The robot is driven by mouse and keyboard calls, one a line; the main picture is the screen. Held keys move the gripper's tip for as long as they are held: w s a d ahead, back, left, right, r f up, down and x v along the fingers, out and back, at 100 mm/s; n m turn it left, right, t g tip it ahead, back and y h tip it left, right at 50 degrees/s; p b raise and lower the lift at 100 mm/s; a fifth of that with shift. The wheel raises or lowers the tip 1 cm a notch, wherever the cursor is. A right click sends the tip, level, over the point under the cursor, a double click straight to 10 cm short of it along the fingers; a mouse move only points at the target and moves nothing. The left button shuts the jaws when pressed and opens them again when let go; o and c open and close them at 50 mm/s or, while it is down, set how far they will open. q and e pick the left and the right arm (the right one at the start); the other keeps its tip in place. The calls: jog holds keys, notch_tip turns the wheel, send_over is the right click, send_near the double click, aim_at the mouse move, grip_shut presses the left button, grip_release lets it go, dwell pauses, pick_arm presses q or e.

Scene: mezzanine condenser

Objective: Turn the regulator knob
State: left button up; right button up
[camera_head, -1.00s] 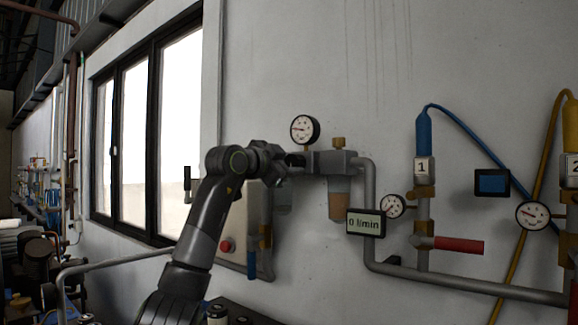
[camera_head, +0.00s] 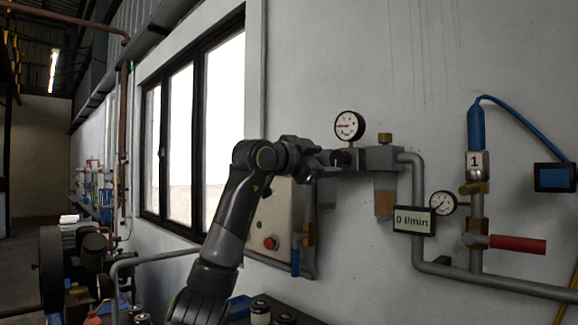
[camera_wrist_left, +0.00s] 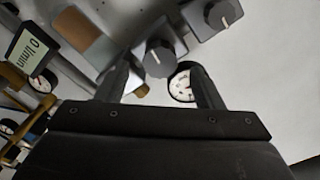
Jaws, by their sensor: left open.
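The regulator is a grey metal block (camera_head: 383,158) on the wall, with a dark round knob (camera_head: 341,158) on its front. In the left wrist view the knob (camera_wrist_left: 158,58) shows a pale pointer mark and lies ahead, between the lines of the two fingers. My left gripper (camera_head: 322,160) is open, just left of the knob in the head view. Its fingers also frame the wrist view (camera_wrist_left: 162,74). I cannot tell whether they reach around the knob or touch it. My right gripper is out of view.
A round gauge (camera_head: 348,126) sits above the knob. A second dark knob (camera_wrist_left: 222,12) is close by in the wrist view. A "0 l/min" display (camera_head: 412,220), a red-handled valve (camera_head: 517,244) and grey pipes are to the right. A box with a red button (camera_head: 271,243) is below.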

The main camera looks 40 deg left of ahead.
pick_arm(q)
jog(key=s+a+b, duration=0.1)
jog(key=s+b, duration=0.2)
jog(key=s, duration=0.9)
jog(key=shift+s, duration=0.4)
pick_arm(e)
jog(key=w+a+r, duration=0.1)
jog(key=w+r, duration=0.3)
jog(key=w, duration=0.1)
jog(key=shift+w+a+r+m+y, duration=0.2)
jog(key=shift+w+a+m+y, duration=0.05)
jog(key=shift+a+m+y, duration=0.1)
